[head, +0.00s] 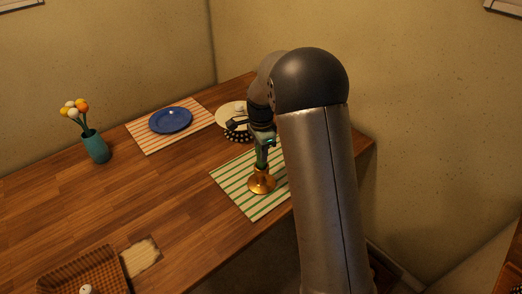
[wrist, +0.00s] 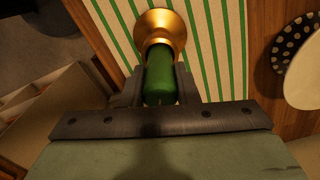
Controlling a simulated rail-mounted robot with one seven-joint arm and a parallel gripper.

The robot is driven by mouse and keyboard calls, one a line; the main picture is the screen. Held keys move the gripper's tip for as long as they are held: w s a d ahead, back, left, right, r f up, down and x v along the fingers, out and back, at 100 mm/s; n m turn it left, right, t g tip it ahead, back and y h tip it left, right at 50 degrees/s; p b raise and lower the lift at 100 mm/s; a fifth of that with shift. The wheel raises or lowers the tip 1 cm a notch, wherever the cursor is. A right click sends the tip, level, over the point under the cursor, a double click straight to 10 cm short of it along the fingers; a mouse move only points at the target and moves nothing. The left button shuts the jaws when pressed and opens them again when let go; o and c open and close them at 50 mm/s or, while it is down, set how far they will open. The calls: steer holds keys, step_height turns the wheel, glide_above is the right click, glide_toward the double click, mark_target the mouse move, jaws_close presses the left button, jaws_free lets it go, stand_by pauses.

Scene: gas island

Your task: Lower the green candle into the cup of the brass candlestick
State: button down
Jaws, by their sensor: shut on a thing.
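The brass candlestick (head: 262,184) stands upright on a green-striped placemat (head: 237,180). It also shows in the wrist view (wrist: 160,22), past the candle's far end. The green candle (wrist: 160,80) is between the two fingers of my gripper (wrist: 158,88), which is shut on it. In the head view my gripper (head: 262,146) is directly above the candlestick, and the candle looks upright and in line with it. The candle's lower end overlaps the brass cup in the wrist view. I cannot tell whether it is inside the cup or just above it.
A cream plate (head: 229,115) and a dark dotted item (head: 238,135) lie behind my gripper. A blue plate (head: 170,120) lies on an orange-striped mat (head: 144,138). A teal vase (head: 96,148) holds flowers. A woven basket (head: 82,272) is at front left. The table's middle is clear.

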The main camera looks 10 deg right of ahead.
steer(key=shift+s+f, duration=0.1)
steer(key=shift+f, duration=0.35)
stand_by(0.6)
steer(key=c, duration=1)
jaws_free()
steer(key=shift+c, duration=0.2)
